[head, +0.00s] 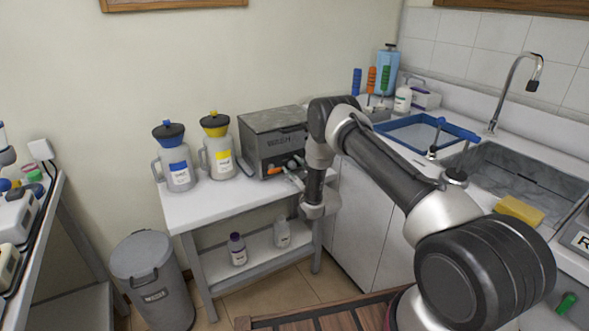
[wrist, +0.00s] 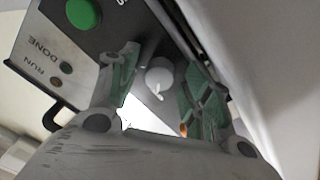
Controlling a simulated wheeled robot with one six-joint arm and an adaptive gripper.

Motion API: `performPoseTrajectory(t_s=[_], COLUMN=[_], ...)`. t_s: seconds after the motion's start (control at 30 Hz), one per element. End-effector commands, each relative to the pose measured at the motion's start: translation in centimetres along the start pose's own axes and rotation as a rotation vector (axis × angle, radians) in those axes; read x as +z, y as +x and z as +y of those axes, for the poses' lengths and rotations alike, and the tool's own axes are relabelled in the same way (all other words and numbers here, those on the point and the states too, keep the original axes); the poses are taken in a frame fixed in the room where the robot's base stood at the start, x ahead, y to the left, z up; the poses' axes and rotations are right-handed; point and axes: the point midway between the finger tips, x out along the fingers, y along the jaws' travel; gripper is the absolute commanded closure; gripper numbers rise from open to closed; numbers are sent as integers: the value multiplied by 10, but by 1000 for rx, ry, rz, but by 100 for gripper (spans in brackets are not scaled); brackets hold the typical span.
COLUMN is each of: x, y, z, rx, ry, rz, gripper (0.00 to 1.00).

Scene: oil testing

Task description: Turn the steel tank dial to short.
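The steel tank (head: 262,143), a dark grey box with a lighter top, stands on the white side table in the head view. In the wrist view its dark front panel shows tilted, with a green button (wrist: 83,14), RUN and DONE lamps and a pale round dial (wrist: 159,74) with a small white pointer. My gripper (head: 291,169) is at the tank's front face. In the wrist view my gripper (wrist: 160,85) is open, with one finger on either side of the dial. I cannot tell whether either finger touches it. The dial's setting labels are not readable.
Two jugs, one blue-lidded (head: 176,160) and one yellow-lidded (head: 217,147), stand left of the tank on the white table (head: 205,205). Two small bottles sit on its lower shelf. A grey bin (head: 149,272) stands at the left; the sink counter (head: 345,185) is close on the right.

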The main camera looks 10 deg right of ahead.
Motion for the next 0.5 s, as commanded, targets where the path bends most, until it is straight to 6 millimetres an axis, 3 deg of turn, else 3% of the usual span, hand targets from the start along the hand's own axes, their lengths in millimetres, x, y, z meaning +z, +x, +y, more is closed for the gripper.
performPoseTrajectory(t_s=[0.27, 0.37, 0.5], x=[1, 1, 2], y=[-4, -15, -45], z=[0, 0, 0], rx=[0, -1, -2], ry=[0, 1, 2], rz=[-2, -3, -5], gripper=[51, 51, 51])
